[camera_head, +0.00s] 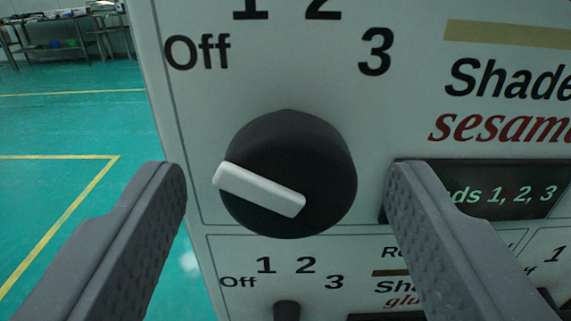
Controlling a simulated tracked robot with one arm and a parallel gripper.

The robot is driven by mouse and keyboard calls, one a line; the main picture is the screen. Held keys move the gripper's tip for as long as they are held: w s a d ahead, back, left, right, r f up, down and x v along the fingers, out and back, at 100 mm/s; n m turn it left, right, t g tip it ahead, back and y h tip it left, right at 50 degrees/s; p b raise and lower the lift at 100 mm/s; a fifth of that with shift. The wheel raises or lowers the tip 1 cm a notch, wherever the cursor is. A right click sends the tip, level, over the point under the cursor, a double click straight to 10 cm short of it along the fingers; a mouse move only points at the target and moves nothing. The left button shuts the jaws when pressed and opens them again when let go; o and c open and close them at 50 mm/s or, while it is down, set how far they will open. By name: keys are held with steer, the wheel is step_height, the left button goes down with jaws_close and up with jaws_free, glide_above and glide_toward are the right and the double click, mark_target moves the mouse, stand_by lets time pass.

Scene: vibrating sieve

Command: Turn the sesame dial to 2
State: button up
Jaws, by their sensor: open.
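The sesame dial (318,165) is a large round black knob with a white pointer bar (260,190) across its face. It sits on a white control panel (300,85) with the printed marks Off, 1, 2 and 3 above it. The bar is tilted, its left end higher and toward the left below Off, its right end lower near the knob's middle. My gripper (285,187) is open, one finger left of the knob and one right of it, both apart from it in the picture. The right finger covers part of a dark label.
A second, smaller black knob (287,310) with its own Off, 1, 2, 3 marks is at the bottom, partly cut off. Red "sesame" lettering (500,127) is at the right. Green floor with yellow lines lies left, and a table (60,50) stands far back.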

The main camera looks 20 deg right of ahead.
steer(key=shift+w+d, duration=0.1)
steer(key=c, duration=1)
